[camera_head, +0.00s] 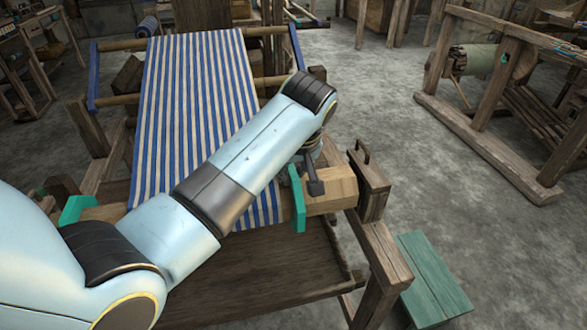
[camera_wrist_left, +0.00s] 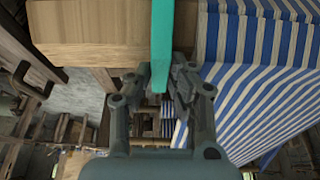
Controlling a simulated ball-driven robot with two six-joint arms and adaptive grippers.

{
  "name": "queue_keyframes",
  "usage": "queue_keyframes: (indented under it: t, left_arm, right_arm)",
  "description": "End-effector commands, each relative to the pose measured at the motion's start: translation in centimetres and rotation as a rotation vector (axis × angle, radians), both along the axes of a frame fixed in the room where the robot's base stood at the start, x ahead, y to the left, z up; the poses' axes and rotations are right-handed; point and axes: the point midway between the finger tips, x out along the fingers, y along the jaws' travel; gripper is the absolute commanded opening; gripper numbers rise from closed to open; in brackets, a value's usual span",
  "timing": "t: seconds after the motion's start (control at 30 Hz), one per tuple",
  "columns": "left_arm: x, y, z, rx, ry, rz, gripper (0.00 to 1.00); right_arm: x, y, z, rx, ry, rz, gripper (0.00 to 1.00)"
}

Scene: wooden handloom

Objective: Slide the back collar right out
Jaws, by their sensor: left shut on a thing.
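A teal collar (camera_head: 298,205) sits around the wooden beam (camera_head: 330,188) near its right end, beside the edge of the blue-and-white striped cloth (camera_head: 195,100). My left gripper (camera_head: 312,182) reaches down to this collar and is shut on it. In the left wrist view the collar (camera_wrist_left: 162,40) runs down between the two fingertips (camera_wrist_left: 160,88), with bare beam (camera_wrist_left: 100,30) on its left and cloth (camera_wrist_left: 260,45) on its right. A second teal collar (camera_head: 75,209) shows at the beam's left end, partly behind my arm. My right gripper is not in view.
A wooden loom post (camera_head: 370,185) with a dark handle stands just right of the beam's end. A green bench (camera_head: 433,278) is at lower right. Another wooden frame (camera_head: 490,150) stands farther right, with open grey floor between.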

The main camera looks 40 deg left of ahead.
Motion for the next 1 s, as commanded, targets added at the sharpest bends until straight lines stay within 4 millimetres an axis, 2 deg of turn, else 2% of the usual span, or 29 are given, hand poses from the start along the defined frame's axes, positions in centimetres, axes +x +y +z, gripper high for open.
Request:
queue_keyframes:
  t: [0.37, 0.73, 1.0]
  left_arm:
    - [0.2, -0.2, 0.0, -0.002, 0.0, 0.001, 0.0]
    - [5.8, -4.8, -0.1, -0.002, -0.002, 0.001, 0.0]
    - [6.5, -5.5, 0.1, -0.001, -0.004, -0.001, 0.0]
  right_arm:
    - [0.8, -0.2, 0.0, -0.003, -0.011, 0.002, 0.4]
    - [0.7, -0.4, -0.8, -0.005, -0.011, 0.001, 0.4]
    - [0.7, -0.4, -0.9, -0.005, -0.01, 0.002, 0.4]
